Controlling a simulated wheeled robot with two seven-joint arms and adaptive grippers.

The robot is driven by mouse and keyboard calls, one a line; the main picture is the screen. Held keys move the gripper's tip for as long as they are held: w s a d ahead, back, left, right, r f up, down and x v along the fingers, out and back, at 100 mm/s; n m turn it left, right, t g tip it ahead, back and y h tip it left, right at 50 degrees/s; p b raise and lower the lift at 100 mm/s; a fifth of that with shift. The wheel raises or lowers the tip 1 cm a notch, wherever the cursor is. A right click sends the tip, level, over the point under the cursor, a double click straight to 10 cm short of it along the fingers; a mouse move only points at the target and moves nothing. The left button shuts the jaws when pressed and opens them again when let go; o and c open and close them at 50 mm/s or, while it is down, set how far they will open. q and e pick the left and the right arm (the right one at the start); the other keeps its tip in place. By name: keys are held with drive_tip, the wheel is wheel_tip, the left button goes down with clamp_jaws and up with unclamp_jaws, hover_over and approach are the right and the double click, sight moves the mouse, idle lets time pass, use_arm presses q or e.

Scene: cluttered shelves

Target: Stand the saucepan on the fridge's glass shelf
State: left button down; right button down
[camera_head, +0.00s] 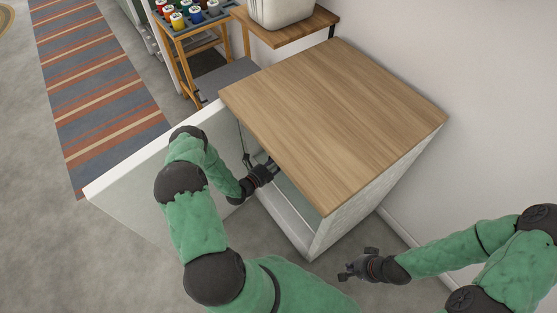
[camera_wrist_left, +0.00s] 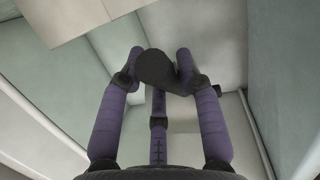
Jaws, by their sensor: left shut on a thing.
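The small white fridge (camera_head: 335,228) has its door (camera_head: 150,170) swung open to the left. My left gripper (camera_head: 268,170) reaches into the open front, just under the wooden top. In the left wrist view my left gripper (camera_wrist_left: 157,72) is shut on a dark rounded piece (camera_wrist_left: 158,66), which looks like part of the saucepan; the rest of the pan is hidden. A pale greenish surface (camera_head: 290,200) inside the fridge looks like the glass shelf. I cannot tell whether the pan touches it. My right gripper (camera_head: 358,266) is open and empty, outside the fridge near the floor.
The wooden top (camera_head: 335,110) overhangs the opening and hides most of the inside. A wall (camera_head: 480,120) stands close on the right. A wooden rack with colourful jars (camera_head: 195,15) and a striped rug (camera_head: 95,85) lie at the back left.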

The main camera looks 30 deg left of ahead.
use_arm(q)
drive_tip(key=shift+f+b, duration=0.95)
drive_tip(key=shift+f, duration=0.85)
drive_tip(key=c, duration=0.9)
unclamp_jaws()
drive_tip(key=shift+o, duration=0.2)
drive_tip(key=shift+s, duration=0.1)
drive_tip(key=p+v, duration=0.3)
drive_tip(key=v, duration=0.9)
drive_tip(key=shift+p, duration=0.35)
